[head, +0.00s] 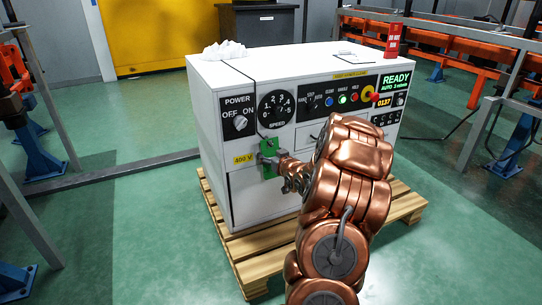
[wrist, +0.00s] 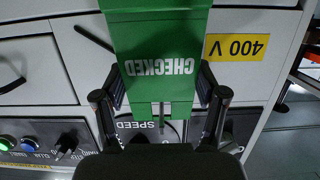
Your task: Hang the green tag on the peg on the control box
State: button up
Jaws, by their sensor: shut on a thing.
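The green tag (head: 267,171) is in front of the left part of the white control box (head: 262,211), below the SPEED dial. In the wrist view the tag (wrist: 155,35) reads CHECKED upside down. My gripper (wrist: 161,92) is shut on the tag, with one finger at each side. In the head view my gripper (head: 272,160) reaches it from the right. A thin dark upright piece (wrist: 161,116) shows at the tag's slotted edge. I cannot tell whether it is the peg or whether it passes through the tag.
A yellow 400 V label (head: 244,160) is beside the tag. The SPEED dial (head: 275,109) and POWER switch (head: 240,122) are above. A thin black cord (head: 240,71) runs over the box's top edge. The box rests on a wooden pallet (head: 258,248).

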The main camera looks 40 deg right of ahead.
jog(key=o, duration=1.6)
jog(key=shift+s, duration=0.1)
jog(key=v, duration=1.2)
